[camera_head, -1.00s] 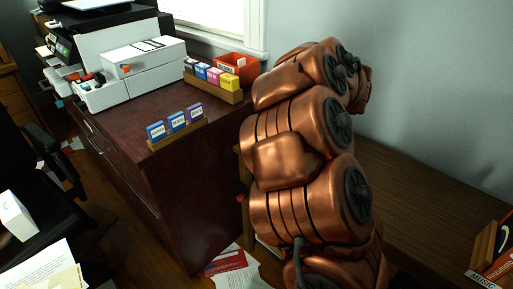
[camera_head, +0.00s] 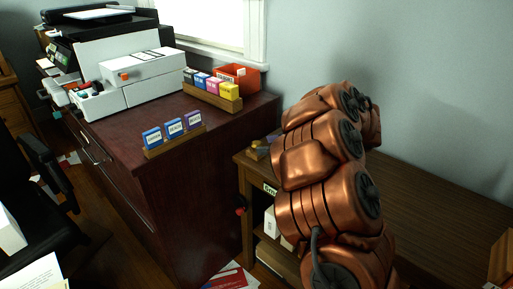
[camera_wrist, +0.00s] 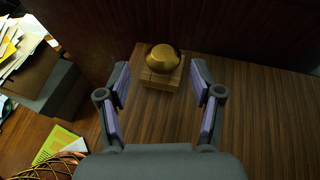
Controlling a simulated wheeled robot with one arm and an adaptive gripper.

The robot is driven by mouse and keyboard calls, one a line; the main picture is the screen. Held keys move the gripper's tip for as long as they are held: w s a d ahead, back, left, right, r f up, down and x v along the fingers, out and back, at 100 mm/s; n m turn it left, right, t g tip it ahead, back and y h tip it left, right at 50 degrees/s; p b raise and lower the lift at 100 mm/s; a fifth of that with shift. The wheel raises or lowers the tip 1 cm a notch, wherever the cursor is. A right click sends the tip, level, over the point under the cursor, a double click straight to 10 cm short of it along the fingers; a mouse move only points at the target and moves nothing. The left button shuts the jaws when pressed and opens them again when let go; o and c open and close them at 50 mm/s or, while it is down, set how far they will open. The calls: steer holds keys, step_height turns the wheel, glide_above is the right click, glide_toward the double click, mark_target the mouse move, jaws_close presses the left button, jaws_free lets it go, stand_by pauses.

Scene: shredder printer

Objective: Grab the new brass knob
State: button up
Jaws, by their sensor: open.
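The brass knob (camera_wrist: 163,57) is a shiny gold dome on a small wooden block (camera_wrist: 161,79) in the wrist view. The block stands on a brown wood-grain surface close to a dark reddish wooden panel. My gripper (camera_wrist: 161,93) is open and empty, with its two purple-padded fingers apart. The knob appears beyond the fingertips, roughly midway between them, and I see no contact. In the head view a small brassy item on a block (camera_head: 259,150) shows at the low table's left corner, partly behind my copper arm. My gripper is hidden there.
A dark red cabinet (camera_head: 210,180) stands left of the low wooden table (camera_head: 420,205). It carries a printer (camera_head: 95,40), ink boxes (camera_head: 212,84), a red bin (camera_head: 238,75) and labelled cards (camera_head: 174,130). Papers (camera_head: 235,277) lie on the floor.

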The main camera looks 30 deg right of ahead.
mark_target(261, 143)
steer(key=shift+x, duration=2.35)
steer(key=shift+w+d+r, duration=0.15)
steer(key=shift+c, duration=0.2)
steer(key=c, duration=1.1)
